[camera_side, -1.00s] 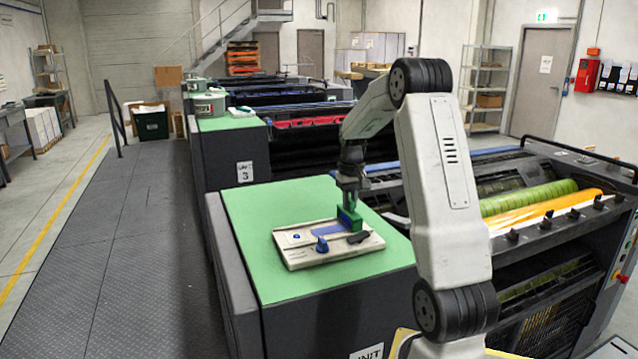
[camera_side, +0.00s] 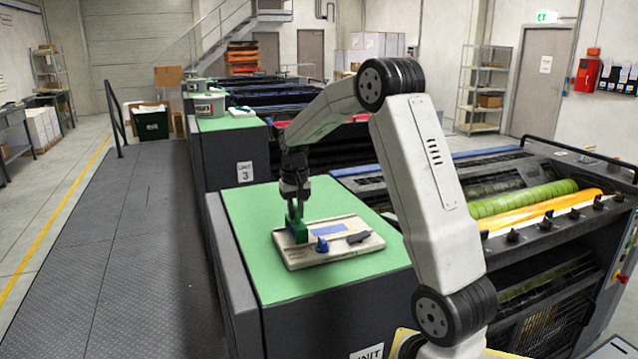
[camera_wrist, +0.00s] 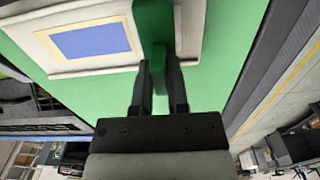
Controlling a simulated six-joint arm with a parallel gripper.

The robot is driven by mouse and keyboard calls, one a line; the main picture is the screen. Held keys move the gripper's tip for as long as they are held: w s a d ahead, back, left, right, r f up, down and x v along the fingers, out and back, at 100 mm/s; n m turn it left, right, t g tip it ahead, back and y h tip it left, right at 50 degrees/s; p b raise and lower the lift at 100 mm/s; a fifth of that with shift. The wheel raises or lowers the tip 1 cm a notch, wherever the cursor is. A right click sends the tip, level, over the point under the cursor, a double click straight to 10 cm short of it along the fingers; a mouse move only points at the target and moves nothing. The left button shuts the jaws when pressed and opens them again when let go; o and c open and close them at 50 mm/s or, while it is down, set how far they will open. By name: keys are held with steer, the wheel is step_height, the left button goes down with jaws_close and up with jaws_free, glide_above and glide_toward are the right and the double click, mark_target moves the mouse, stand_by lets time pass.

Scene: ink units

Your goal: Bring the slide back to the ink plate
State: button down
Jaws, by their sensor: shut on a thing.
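The ink plate (camera_side: 345,254) is a cream, flat block on the green top of the near unit. It carries a blue rectangle (camera_side: 328,230), which shows with a tan border in the wrist view (camera_wrist: 90,43). The wrist view shows the slide at the plate's edge. The slide's underside is hidden.
The green top (camera_side: 250,215) around the plate is clear. Press rollers (camera_side: 525,198) lie to the right, and a dark walkway (camera_side: 120,230) runs along the left.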

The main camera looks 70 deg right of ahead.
steer(key=shift+w+a+r, duration=0.1)
steer(key=shift+w+a, duration=1.1)
steer(key=shift+w, duration=0.1)
steer(key=c, duration=0.6)
jaws_free()
steer(key=shift+r, duration=3.85)
